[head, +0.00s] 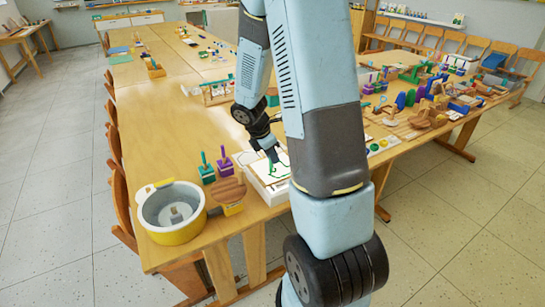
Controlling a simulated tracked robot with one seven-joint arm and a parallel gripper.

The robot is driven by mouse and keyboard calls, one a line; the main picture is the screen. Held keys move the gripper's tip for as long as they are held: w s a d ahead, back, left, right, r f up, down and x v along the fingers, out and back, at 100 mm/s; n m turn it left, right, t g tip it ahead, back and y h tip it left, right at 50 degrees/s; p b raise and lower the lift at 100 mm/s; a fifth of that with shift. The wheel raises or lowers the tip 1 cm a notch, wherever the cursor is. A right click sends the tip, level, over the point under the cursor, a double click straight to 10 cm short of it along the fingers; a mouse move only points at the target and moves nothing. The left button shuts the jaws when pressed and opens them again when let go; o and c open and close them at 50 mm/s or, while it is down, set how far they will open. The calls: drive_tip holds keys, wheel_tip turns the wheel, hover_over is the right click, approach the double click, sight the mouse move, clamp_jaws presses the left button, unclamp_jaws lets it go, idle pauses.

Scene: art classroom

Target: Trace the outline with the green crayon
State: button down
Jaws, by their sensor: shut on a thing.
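A white sheet on a low white board (257,174) lies on the near table, partly hidden behind my arm. A green line (271,171) shows on the sheet. My gripper (271,152) points down over the sheet's upper part, shut on a slim green thing that looks like the green crayon (274,157). The crayon's tip is close to the sheet; whether it touches is too small to tell. The printed outline cannot be made out at this size.
A yellow-and-grey bucket (172,229) stands at the table's near left corner. Green (207,173) and purple (225,165) handled pots and a brown-topped wooden block (229,195) stand left of the board. Many tools crowd the table's right side. Chairs line the left edge.

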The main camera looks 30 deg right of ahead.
drive_tip(key=shift+r, duration=1.7)
drive_tip(key=shift+s, duration=0.1)
